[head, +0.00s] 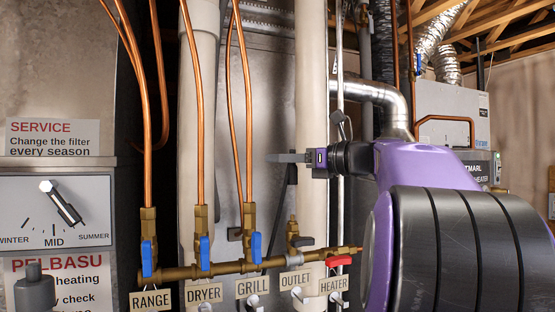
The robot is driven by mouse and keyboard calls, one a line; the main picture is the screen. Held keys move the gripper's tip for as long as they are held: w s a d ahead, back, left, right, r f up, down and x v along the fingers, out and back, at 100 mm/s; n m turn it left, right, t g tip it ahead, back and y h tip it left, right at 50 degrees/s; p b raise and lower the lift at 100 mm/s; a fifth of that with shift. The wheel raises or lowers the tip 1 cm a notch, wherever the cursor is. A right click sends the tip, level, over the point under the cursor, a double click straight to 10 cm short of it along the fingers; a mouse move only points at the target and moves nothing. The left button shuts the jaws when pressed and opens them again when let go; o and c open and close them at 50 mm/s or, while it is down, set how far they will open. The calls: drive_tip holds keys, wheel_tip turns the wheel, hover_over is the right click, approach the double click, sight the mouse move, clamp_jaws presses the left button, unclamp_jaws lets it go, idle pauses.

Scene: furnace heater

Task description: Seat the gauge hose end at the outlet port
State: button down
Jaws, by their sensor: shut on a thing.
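My gripper (288,158) is at mid-height, reaching left from my purple and black arm. Its grey fingers appear closed together. A dark, narrow hose-like piece (288,188) runs down from just below the fingers; it looks like the gauge hose, but I cannot make out its end or how the fingers grip it. The outlet port (293,228) is a brass fitting on the manifold above the OUTLET sign (295,280), with no copper pipe on it and a dark handle beside it. My gripper is above the port, apart from it.
The brass manifold (228,268) has blue-handled valves on the range, dryer and grill branches, with copper pipes (198,100) rising from them. A red handle (339,261) is at the heater end. A pale vertical pipe (312,60) stands close behind my gripper.

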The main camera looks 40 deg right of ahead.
sight(290, 181)
drive_tip(key=shift+f+b, duration=1.4)
drive_tip(key=shift+f, duration=1.1)
drive_tip(key=shift+p, duration=0.8)
drive_tip(key=shift+f+b, duration=0.65)
drive_tip(key=shift+f, duration=0.75)
drive_tip(key=c, duration=0.8)
unclamp_jaws()
drive_tip(key=v, duration=1.7)
drive_tip(key=shift+s+p, duration=0.2)
drive_tip(key=shift+p, duration=0.1)
